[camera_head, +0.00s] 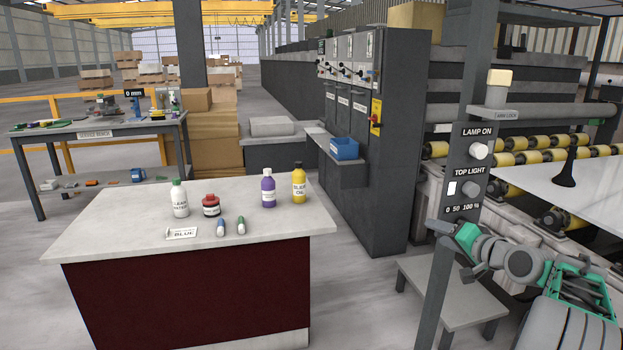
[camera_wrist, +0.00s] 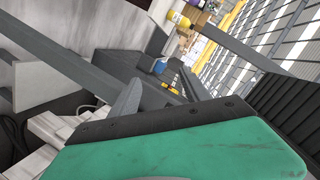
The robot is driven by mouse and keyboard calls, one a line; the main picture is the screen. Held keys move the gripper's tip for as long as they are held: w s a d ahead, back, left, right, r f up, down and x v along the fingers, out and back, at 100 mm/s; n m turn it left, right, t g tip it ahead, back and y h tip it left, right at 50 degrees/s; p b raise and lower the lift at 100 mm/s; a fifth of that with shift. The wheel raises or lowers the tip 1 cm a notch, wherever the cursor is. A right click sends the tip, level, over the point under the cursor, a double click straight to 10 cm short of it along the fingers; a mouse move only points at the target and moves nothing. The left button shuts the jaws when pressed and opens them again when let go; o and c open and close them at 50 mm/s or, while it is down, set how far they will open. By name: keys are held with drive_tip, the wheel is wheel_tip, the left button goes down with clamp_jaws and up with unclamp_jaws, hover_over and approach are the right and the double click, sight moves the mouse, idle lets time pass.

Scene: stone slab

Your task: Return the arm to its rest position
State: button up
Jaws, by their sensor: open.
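My arm reaches in from the lower right of the head view, bent low in front of the lamp post (camera_head: 438,290). My gripper (camera_head: 462,254) is at its left end, beside the post and below the lamp panel (camera_head: 466,170). It is open, and I see nothing held in it. Its green and black part fills the bottom of the wrist view. Whether the gripper touches the post cannot be told.
A bench (camera_head: 120,205) at left carries bottles, a red-capped jar (camera_head: 211,205), and small blue and green items. A low grey stool (camera_head: 455,300) stands under my gripper. The roller line with a pale slab (camera_head: 590,185) lies at right. Floor between bench and stool is clear.

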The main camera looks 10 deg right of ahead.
drive_tip(key=s+a+r+n+g+p, duration=0.2)
drive_tip(key=s+a+n+g+p, duration=0.15)
drive_tip(key=a, duration=0.85)
drive_tip(key=s+a+r+n+g+p, duration=0.25)
drive_tip(key=a+p, duration=0.25)
drive_tip(key=a, duration=0.7)
drive_tip(key=s+a+f+n+g+h+p, duration=0.1)
drive_tip(key=s+a+g+p, duration=0.1)
drive_tip(key=s, duration=0.7)
drive_tip(key=s+a+f+n+g+p, duration=0.2)
drive_tip(key=s+a, duration=0.4)
drive_tip(key=s, duration=0.4)
drive_tip(key=shift+a+g+h+p, duration=0.25)
drive_tip(key=shift+g+h+p, duration=0.15)
drive_tip(key=shift+g+p, duration=0.5)
